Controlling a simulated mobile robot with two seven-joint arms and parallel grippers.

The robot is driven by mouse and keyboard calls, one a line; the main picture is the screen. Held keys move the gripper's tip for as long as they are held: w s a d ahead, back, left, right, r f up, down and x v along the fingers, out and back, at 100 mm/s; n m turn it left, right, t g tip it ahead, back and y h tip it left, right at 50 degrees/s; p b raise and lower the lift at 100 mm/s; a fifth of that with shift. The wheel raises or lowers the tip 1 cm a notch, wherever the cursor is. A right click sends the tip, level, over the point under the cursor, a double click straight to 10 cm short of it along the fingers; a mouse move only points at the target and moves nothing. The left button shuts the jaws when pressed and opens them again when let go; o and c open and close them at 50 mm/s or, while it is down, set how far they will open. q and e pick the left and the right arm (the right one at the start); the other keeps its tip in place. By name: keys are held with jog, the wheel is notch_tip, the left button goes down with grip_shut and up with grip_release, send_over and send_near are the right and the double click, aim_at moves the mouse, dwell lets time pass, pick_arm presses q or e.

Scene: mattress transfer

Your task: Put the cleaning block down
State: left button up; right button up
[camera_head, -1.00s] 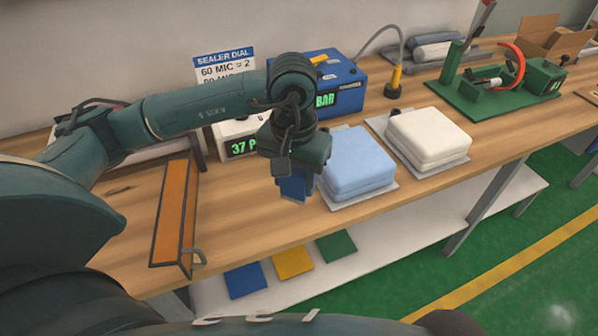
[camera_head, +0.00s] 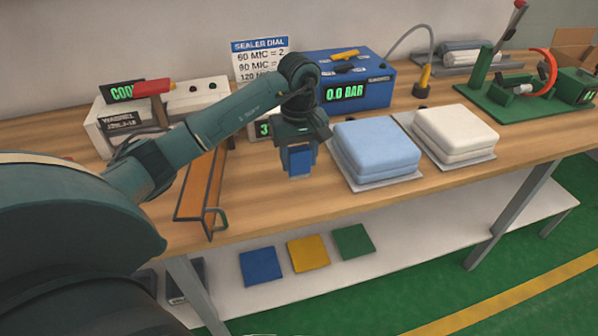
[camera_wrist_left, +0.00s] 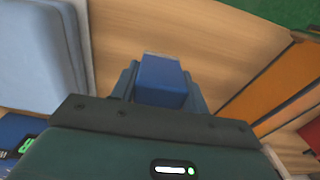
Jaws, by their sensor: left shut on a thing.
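The cleaning block is a small blue block (camera_head: 300,160) held in my left gripper (camera_head: 299,150). It is upright, just left of the light blue mattress (camera_head: 376,149), with its bottom at or close above the wooden table top; I cannot tell if it touches. In the left wrist view the block (camera_wrist_left: 162,80) sits between the two fingers of my left gripper (camera_wrist_left: 160,88), which are shut on it. Bare wood lies beyond it. My right gripper is not in view.
A cream mattress (camera_head: 455,135) lies right of the light blue one. An orange framed panel (camera_head: 201,190) stands to the left. A blue box reading 0.0 BAR (camera_head: 357,91) is behind. Blue (camera_head: 261,266), yellow (camera_head: 308,253) and green (camera_head: 353,242) squares lie on the lower shelf.

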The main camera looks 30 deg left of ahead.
aim_at(299, 169)
pick_arm(q)
notch_tip(299, 169, down, 4)
jog(key=shift+r, duration=0.1)
jog(key=shift+f, duration=0.25)
jog(key=o, duration=1)
jog(key=shift+r, duration=0.45)
notch_tip(299, 169, up, 12)
jog(key=shift+f, duration=0.2)
